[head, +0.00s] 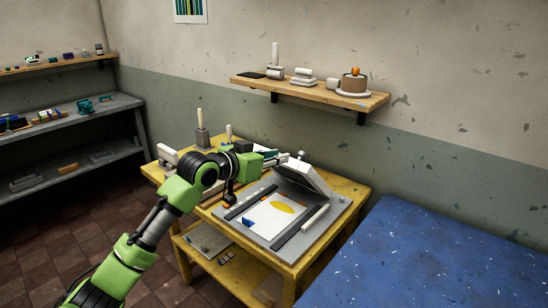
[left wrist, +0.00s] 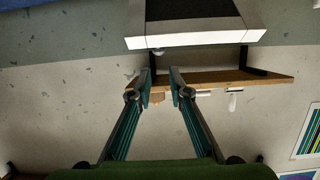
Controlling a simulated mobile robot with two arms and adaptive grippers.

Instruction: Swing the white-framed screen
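The white-framed screen (head: 308,176) stands tilted up at the back of the grey press base (head: 318,222) on the yellow table. A white sheet (head: 262,218) with a yellow oval and a blue patch lies on the base. My left gripper (head: 274,154) is beside the left end of the screen, at about its height. In the left wrist view, the screen's white frame (left wrist: 197,40) and dark inside show at the top, beyond the fingertips. The left gripper (left wrist: 159,88) is open there, with nothing between its fingers. My right gripper is in neither view.
A wall shelf (head: 310,92) with several items hangs behind the table; it also shows upside down in the left wrist view (left wrist: 225,78). A blue speckled surface (head: 430,260) is at the right. Grey shelving (head: 75,112) stands at the left.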

